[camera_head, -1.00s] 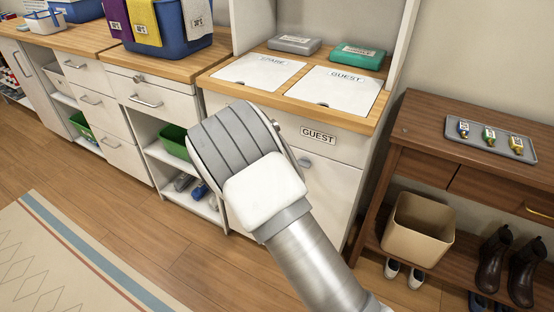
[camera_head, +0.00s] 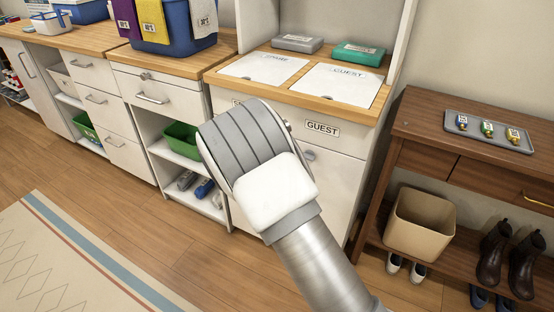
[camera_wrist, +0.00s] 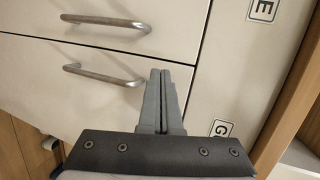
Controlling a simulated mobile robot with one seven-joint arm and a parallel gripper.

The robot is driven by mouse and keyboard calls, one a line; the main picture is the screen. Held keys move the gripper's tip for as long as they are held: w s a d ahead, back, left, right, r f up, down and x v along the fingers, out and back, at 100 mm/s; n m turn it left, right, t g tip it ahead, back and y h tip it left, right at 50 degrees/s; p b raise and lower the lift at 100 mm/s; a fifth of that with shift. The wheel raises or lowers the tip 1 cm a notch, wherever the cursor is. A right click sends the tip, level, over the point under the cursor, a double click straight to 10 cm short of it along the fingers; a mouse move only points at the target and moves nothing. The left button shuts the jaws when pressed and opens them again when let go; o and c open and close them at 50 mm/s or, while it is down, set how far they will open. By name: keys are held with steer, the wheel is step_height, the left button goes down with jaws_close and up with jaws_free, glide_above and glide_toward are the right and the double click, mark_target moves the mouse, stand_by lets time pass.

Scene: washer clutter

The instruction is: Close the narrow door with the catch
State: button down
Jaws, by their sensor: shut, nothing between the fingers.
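My gripper (camera_wrist: 161,100) shows in the wrist view with its two grey fingers together and nothing between them. It points at white cabinet fronts with two bar handles, and I cannot tell whether it touches them. In the head view my arm hides the gripper. A white front (camera_head: 334,180) with a small grey catch or pull (camera_head: 309,155) is below the GUEST label (camera_head: 322,128). I cannot tell for sure which is the narrow door.
A worktop with a blue basket (camera_head: 178,30) and hanging cloths runs along the left. A brown side table (camera_head: 420,115) with a tray (camera_head: 460,137), bin (camera_head: 418,222) and shoes is at the right. Wooden floor and a rug (camera_head: 50,255) lie in front.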

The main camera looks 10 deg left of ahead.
steer(key=a+p+v, duration=0.2)
steer(key=p+v, duration=0.1)
steer(key=v, duration=0.7)
steer(key=s+d+r+n+g+y, duration=0.2)
steer(key=d+r+n, duration=0.35)
steer(key=r, duration=0.35)
steer(key=s+d+r+n+g+y, duration=0.2)
steer(key=s+d+r+n+g, duration=0.15)
steer(key=d+r, duration=0.4)
steer(key=s+d+r+n+g+h, duration=0.25)
steer(key=s+d+n, duration=0.25)
steer(key=s+d, duration=0.55)
steer(key=s+d+r+n+g+h, duration=0.1)
steer(key=s+d+r+n, duration=0.5)
steer(key=s, duration=0.7)
step_height(320, 180, up, 18)
steer(key=m+p, duration=0.1)
steer(key=p, duration=1.9)
steer(key=shift+w+d+p, duration=0.2)
steer(key=shift+w+p, duration=0.05)
steer(key=shift+p, duration=0.05)
steer(key=shift+a+f, duration=0.2)
